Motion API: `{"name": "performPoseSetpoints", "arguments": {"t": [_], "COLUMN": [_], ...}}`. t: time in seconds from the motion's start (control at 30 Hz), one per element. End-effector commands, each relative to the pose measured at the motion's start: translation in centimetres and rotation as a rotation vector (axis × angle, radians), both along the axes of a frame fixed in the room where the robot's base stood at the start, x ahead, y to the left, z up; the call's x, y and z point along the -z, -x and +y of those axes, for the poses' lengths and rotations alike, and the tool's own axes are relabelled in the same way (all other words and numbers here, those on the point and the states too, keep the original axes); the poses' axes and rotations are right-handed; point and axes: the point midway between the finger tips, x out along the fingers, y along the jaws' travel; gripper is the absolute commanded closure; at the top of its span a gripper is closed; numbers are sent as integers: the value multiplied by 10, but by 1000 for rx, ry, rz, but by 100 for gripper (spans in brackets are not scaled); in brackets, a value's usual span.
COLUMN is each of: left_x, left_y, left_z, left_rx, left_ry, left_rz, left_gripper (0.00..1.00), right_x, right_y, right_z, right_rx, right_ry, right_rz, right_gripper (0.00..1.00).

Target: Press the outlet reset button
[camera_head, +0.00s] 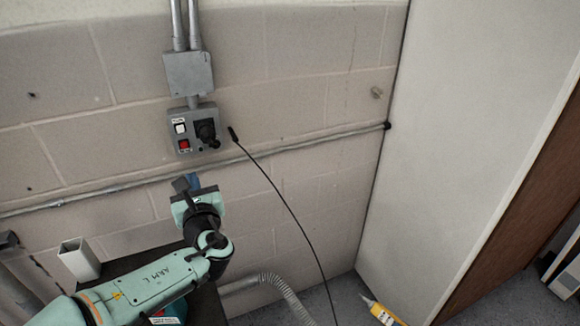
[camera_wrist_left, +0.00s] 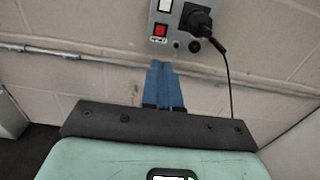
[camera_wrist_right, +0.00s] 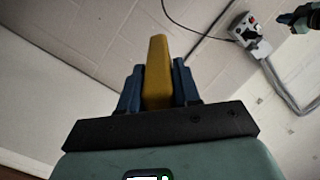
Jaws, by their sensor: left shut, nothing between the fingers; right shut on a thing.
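The grey outlet box (camera_head: 193,130) is on the wall; it also shows in the left wrist view (camera_wrist_left: 177,42) and the right wrist view (camera_wrist_right: 243,30). It carries a white switch (camera_head: 180,128), a red button (camera_head: 184,145) below that, and a black plug (camera_head: 206,130). The red button shows clearly in the left wrist view (camera_wrist_left: 160,30); its label is too small to read. My left gripper (camera_head: 187,183) is shut and empty, just below the box and apart from it. My right gripper (camera_wrist_right: 157,85) is shut on a yellow object (camera_wrist_right: 157,70).
A thin black cable (camera_head: 280,195) hangs beside the box to the floor. A conduit (camera_head: 300,142) runs along the wall below the box. A white open-topped tube (camera_head: 79,260) stands at lower left. A tall pale cabinet (camera_head: 460,130) stands at right.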

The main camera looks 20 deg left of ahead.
Motion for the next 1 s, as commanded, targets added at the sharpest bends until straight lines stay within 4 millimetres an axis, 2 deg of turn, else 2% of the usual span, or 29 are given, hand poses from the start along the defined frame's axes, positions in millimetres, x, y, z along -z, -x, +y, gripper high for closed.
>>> {"name": "performPoseSetpoints", "arguments": {"t": [0.53, 0.67, 1.0], "left_x": [-2, -2, -2], "left_y": [-4, -18, -73], "left_z": [5, 16, 63], "left_rx": [-3, -4, -4], "left_ry": [-11, -11, -11], "left_rz": [-2, 0, 0], "left_gripper": [100, 100, 100], "right_x": [-1, -4, -16], "right_y": [0, -1, -2], "right_z": [0, 0, 0], "right_rx": [0, -1, 0], "right_ry": [-1, -1, -1], "right_rz": [-1, -2, -6], "right_gripper": [100, 100, 100]}}
